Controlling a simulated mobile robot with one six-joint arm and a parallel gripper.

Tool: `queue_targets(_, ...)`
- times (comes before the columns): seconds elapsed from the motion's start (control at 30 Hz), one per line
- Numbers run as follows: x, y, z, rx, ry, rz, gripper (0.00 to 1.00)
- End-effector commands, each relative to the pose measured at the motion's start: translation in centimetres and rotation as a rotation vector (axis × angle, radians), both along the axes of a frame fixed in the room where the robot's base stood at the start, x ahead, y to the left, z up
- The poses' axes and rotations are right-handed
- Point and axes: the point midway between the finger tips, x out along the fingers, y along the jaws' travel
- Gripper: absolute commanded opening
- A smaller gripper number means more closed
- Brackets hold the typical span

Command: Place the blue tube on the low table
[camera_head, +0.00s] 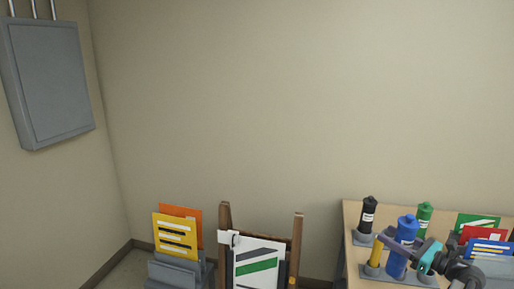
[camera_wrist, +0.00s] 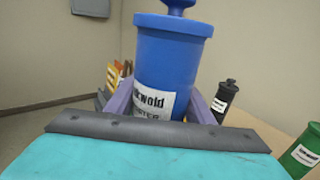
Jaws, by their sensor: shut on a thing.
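The blue tube (camera_head: 407,228) is upright between the fingers of my gripper (camera_head: 397,246), at the front of a light wooden table (camera_head: 352,215). In the wrist view the blue tube (camera_wrist: 172,65) fills the middle, with a white label, a wide cap and a knob on top. The purple fingers of my gripper (camera_wrist: 160,104) press on both its sides. The tube's foot is hidden in the wrist view, and I cannot tell whether it touches the surface below. No table is clearly marked as the low one.
On the table stand a black tube (camera_head: 368,214), a green tube (camera_head: 424,217) and a yellow tube (camera_head: 377,252). Coloured cards (camera_head: 485,236) stand at the right. A wooden rack (camera_head: 224,220) with a white-green sheet and a grey card holder (camera_head: 175,272) are left of the table.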

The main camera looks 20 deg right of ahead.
Motion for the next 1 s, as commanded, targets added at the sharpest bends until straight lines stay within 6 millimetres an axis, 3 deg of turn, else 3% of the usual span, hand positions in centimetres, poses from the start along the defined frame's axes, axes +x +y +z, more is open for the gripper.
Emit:
queue_targets(0.03, 0.4, 1.9, 0.0, 0.001, -0.002, 0.019, 0.12)
queue_targets(0.5, 5.1, 15.9, -1.2, 0.001, -0.002, 0.197, 0.12)
queue_targets(1.0, 9.5, 28.5, -2.2, 0.001, -0.003, 0.356, 0.12)
